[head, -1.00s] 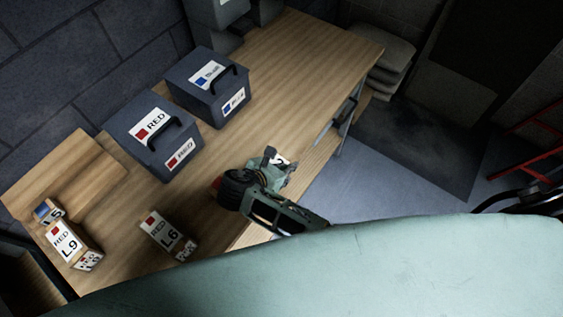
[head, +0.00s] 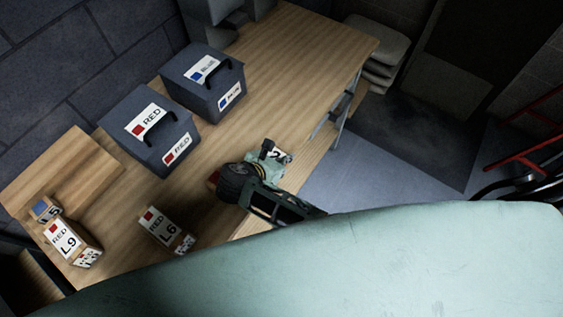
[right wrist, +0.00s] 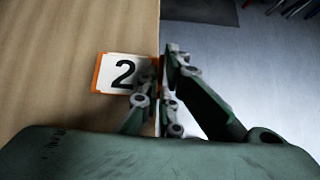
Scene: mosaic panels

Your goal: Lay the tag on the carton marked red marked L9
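The tag (right wrist: 122,73) is a flat white plate with an orange edge and a black 2. The carton marked RED L9 (head: 67,241) stands at the left end of the table, well apart from this gripper. My left gripper is not in view.
A RED L6 carton (head: 163,229) stands between the gripper and the L9 carton. A small blue-marked carton (head: 45,209) is beside L9. Two dark handled boxes, one RED (head: 150,140) and one blue-marked (head: 203,75), stand behind. The table's right half is mostly clear.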

